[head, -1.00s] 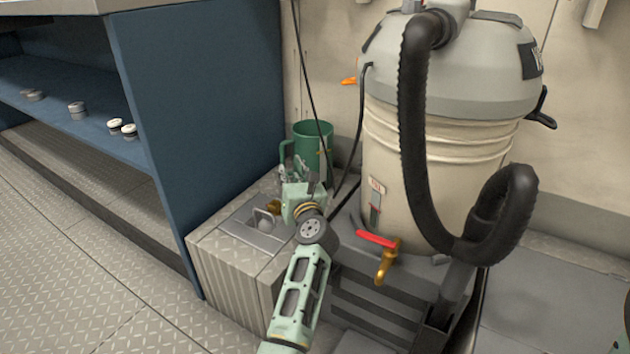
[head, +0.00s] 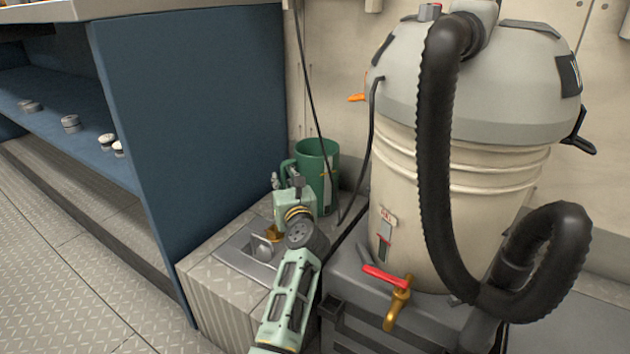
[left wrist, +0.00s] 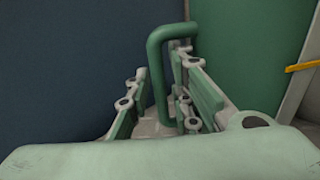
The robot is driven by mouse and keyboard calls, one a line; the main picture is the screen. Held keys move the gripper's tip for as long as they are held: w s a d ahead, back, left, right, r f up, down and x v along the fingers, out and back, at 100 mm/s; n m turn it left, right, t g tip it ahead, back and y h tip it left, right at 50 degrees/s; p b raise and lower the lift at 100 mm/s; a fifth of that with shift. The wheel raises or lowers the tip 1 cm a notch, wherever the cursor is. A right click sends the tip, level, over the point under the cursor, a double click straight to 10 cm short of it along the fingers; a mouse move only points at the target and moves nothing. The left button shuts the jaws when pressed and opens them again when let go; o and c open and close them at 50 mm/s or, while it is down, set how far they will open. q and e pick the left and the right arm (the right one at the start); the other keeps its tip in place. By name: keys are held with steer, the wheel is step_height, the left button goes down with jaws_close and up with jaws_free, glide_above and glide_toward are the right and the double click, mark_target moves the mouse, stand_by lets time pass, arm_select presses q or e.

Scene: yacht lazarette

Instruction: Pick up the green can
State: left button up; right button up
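The green can (head: 318,172) is an upright open-topped cylinder with a loop handle on its left side. It stands in the corner on the grey ledge, beside the blue partition. In the left wrist view its green handle (left wrist: 156,75) rises between my fingers, and the can body (left wrist: 245,50) fills the back right. My left gripper (head: 287,184) is in front of the can at its handle side. In the wrist view the left gripper (left wrist: 165,75) is open, with a finger on each side of the handle and gaps visible. My right gripper is not in view.
A large beige and grey vacuum drum (head: 450,150) with a black hose (head: 432,170) stands right of the can. A red-handled brass valve (head: 397,300) sticks out in front. A thin black cable hangs by the can. The blue partition (head: 190,120) closes the left side.

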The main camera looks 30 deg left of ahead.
arm_select(q)
steer(key=shift+d+r, duration=0.1)
steer(key=shift+s, duration=0.1)
jaws_close()
steer(key=shift+r, duration=0.15)
stand_by(0.3)
